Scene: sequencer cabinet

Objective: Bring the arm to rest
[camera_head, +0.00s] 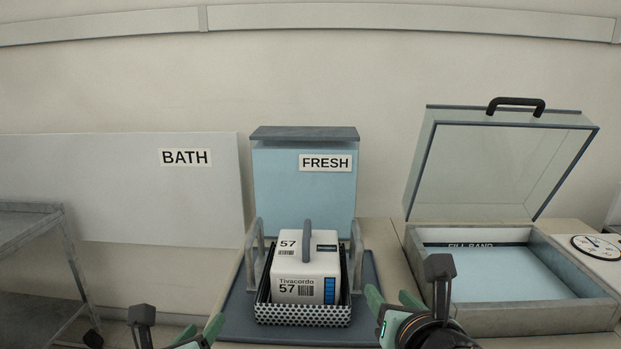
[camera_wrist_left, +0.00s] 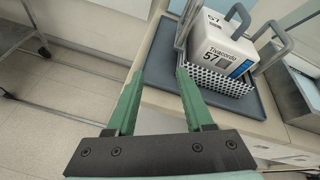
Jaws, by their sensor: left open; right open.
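My left gripper (camera_head: 202,330) is at the bottom edge of the head view, left of the basket. In the left wrist view its two green fingers (camera_wrist_left: 158,78) are apart with nothing between them. My right gripper (camera_head: 392,298) is open in front of the bench, right of the basket, and partly hidden by its own wrist. A white cartridge box (camera_head: 305,272) marked "57 Tivacordo" with a grey handle sits in a checkered wire basket (camera_head: 302,315). It also shows in the left wrist view (camera_wrist_left: 222,50). Neither gripper touches it.
The basket stands on a dark mat (camera_head: 237,318) before a blue FRESH panel (camera_head: 304,190). A tray unit (camera_head: 540,318) with its clear lid (camera_head: 500,165) raised is at right, beside a gauge (camera_head: 597,246). A BATH panel (camera_head: 120,190) and grey cart (camera_head: 30,228) are at left.

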